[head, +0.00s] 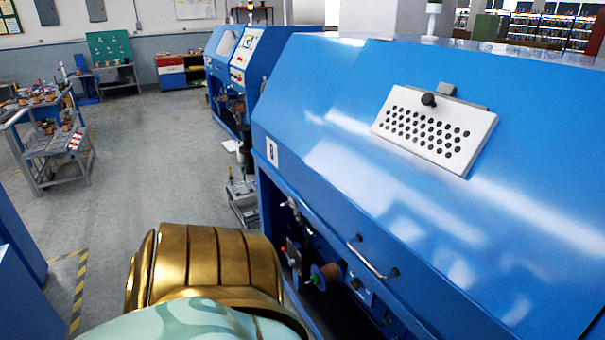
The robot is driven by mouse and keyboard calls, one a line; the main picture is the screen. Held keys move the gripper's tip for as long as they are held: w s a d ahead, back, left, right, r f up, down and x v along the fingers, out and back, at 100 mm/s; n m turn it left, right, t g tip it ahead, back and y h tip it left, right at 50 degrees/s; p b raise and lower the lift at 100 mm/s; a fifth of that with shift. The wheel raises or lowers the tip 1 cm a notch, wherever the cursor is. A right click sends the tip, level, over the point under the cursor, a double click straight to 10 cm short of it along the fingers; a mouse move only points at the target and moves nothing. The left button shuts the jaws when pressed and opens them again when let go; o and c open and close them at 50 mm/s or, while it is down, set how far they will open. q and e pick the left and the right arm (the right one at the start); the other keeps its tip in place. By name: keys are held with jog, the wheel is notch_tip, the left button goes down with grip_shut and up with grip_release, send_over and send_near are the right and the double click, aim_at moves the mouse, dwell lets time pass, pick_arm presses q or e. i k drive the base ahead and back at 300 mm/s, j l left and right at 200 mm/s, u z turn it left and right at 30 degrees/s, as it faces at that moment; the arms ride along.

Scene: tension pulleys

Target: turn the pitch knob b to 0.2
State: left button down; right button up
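I cannot make out which part is the pitch knob b. A blue machine (330,130) with a sloped hood fills the right half of the head view. A small white plate (272,151) with a dark character too small to read is on its end. In the opening below the hood are a brownish spool-like part (331,274) and a small blue box (360,290) with a tiny dial. Neither gripper is in view. A gold and pale green part of my own body hides some of the floor and the machine's lower front.
A white perforated plate (423,128) with a round black knob (428,99) is on the hood. A metal handle (372,260) is on its lower edge. Further blue machines (238,75) stand behind. A grey cart (55,150) stands left. The floor (150,160) between is open.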

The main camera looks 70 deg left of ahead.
aim_at(357, 284)
jog(key=u, duration=1.8)
